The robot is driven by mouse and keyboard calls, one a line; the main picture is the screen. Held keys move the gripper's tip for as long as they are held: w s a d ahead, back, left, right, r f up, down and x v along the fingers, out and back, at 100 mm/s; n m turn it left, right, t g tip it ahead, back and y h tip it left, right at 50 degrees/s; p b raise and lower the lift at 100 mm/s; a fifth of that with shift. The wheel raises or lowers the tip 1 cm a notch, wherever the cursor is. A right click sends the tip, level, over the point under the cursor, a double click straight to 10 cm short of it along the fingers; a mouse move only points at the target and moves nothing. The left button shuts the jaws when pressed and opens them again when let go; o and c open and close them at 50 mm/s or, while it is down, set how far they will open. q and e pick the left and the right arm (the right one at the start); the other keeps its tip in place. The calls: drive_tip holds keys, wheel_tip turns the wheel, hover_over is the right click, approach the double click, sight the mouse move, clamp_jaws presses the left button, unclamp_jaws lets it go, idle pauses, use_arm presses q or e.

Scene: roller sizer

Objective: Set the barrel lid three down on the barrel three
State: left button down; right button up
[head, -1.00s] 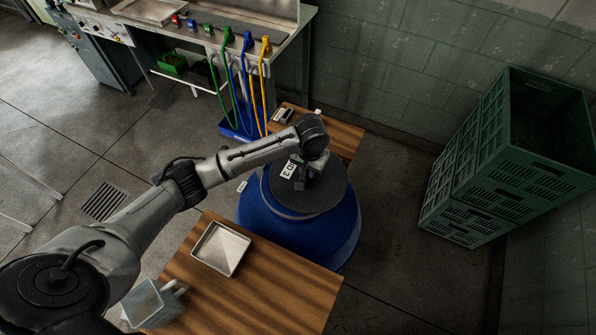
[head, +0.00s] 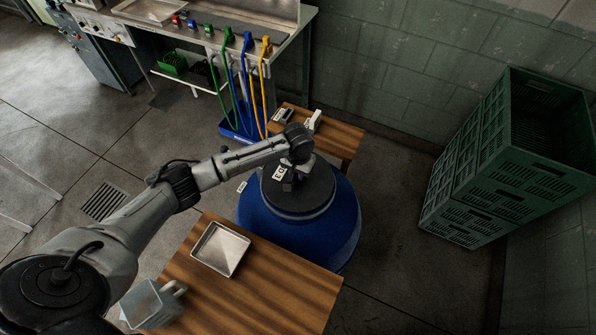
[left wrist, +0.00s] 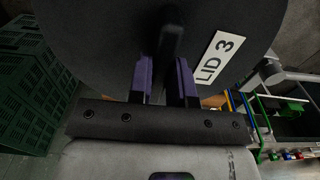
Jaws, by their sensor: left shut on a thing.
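The barrel lid three (head: 312,194) is a dark round disc with a white label, over the top of the blue barrel three (head: 335,240) in the head view. A narrow grey-blue rim shows below the lid's near edge; I cannot tell whether lid and barrel touch. My left gripper (head: 291,182) is over the lid, shut on its handle. In the left wrist view the lid (left wrist: 100,45) fills the upper part with its "LID 3" label, and the purple-padded fingers of my left gripper (left wrist: 167,78) close around the dark handle. The barrel is hidden there. My right gripper is not in view.
A wooden table (head: 270,290) with a metal tray (head: 221,249) and a grey-blue jug (head: 152,303) stands in front. A smaller wooden table (head: 338,138) stands behind the barrel. Green crates (head: 480,160) are stacked at right. Coloured tools (head: 247,80) hang from the bench behind.

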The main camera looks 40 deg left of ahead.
use_arm(q)
drive_tip(key=shift+f, duration=0.25)
drive_tip(key=shift+f, duration=0.3)
drive_tip(key=c, duration=1.1)
unclamp_jaws()
drive_tip(key=shift+o, duration=0.2)
drive_tip(key=shift+r, duration=0.1)
drive_tip(key=shift+r, duration=0.25)
wheel_tip(320, 180, up, 13)
drive_tip(key=shift+f+p, duration=0.2)
drive_tip(key=shift+p, duration=0.2)
